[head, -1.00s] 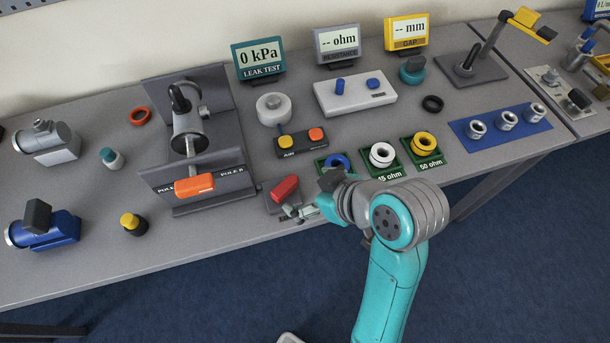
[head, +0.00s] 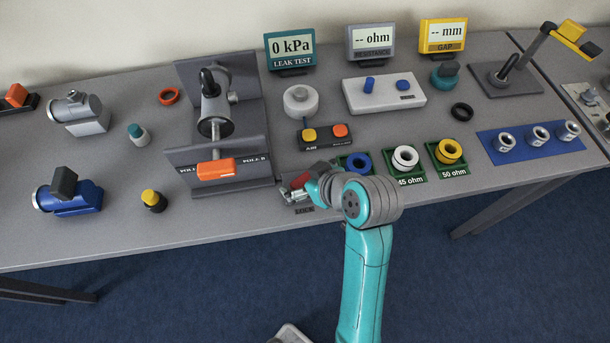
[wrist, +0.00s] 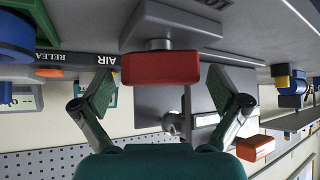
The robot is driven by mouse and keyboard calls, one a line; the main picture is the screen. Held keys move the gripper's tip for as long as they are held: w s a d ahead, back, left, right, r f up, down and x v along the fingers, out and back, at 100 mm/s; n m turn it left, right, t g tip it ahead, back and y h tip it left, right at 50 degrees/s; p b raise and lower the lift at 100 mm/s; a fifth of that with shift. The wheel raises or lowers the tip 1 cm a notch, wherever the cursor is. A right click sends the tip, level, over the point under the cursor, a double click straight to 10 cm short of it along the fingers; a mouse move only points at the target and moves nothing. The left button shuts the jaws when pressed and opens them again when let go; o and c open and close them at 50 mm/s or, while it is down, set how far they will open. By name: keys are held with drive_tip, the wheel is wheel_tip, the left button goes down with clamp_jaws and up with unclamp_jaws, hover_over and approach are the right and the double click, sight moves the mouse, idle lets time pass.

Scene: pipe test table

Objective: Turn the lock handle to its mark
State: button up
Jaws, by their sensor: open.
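The lock handle (head: 300,181) is a red block on a small grey plate (head: 303,210) at the table's front edge, right of the large grey fixture. In the head view my gripper (head: 289,193) is at the handle and partly covers it. In the wrist view the red handle (wrist: 160,69) sits on a short post under its grey plate (wrist: 170,27), with the picture upside down. My open gripper (wrist: 161,90) has one finger on each side of the handle, with gaps showing at both sides. The mark cannot be made out.
The grey fixture with an orange handle (head: 216,169) stands close on the left. An AIR button box (head: 325,136) is behind, and green trays with blue, white (head: 404,158) and yellow rings are on the right.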

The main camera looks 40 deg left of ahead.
drive_tip(key=c, duration=1.2)
drive_tip(key=shift+o, duration=0.2)
drive_tip(key=shift+s+m, duration=0.1)
drive_tip(key=shift+m, duration=0.2)
drive_tip(key=shift+m+t+h, duration=0.4)
drive_tip(key=shift+m+t, duration=0.7)
drive_tip(key=shift+m, duration=0.1)
drive_tip(key=shift+m+t+h, duration=0.6)
drive_tip(key=shift+m+t, duration=0.3)
drive_tip(key=shift+m, duration=0.5)
drive_tip(key=o, duration=1.2)
drive_tip(key=shift+c, duration=0.2)
